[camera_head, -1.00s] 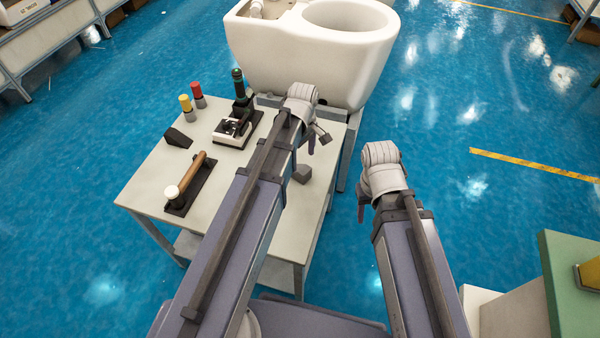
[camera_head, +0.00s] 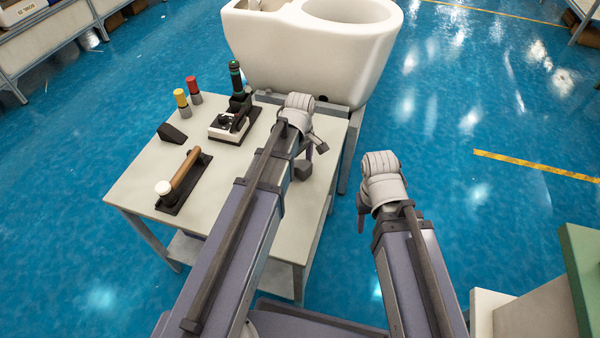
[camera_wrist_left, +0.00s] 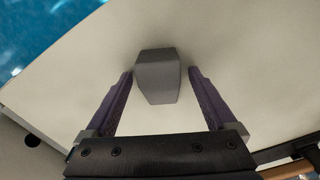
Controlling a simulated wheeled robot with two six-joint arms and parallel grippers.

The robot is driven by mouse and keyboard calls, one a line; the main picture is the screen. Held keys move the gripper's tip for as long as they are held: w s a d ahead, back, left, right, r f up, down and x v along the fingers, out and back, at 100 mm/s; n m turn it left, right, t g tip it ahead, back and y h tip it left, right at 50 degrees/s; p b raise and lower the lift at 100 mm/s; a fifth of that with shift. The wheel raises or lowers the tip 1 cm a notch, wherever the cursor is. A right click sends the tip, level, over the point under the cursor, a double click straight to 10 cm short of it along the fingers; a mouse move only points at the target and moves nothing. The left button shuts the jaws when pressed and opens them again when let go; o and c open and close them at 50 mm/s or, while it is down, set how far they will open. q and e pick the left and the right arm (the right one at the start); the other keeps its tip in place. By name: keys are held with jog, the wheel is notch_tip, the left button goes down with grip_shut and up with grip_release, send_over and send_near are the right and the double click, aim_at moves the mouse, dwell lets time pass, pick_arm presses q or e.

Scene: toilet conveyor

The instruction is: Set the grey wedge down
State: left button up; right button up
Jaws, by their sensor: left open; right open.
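The grey wedge (camera_head: 303,170) rests on the right part of the white table (camera_head: 146,186), partly hidden by my left arm. In the left wrist view the wedge (camera_wrist_left: 157,76) sits on the pale table top, just beyond and between the tips of the two purple fingers. My left gripper (camera_head: 315,149) is open, with a gap on both sides of the wedge; it also shows in the left wrist view (camera_wrist_left: 160,78). My right gripper (camera_head: 363,216) hangs over the floor right of the table, open and empty as far as visible.
A dark wedge (camera_head: 173,133), a wooden-handled tool on a dark base (camera_head: 186,180), yellow (camera_head: 181,99) and red (camera_head: 192,85) capped cylinders and a black-handled device (camera_head: 237,100) stand on the table. A white toilet (camera_head: 312,55) is behind. A green-topped bench (camera_head: 580,270) stands at right.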

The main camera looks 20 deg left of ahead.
pick_arm(q)
jog(key=shift+c, duration=0.2)
grip_shut()
dwell(0.5)
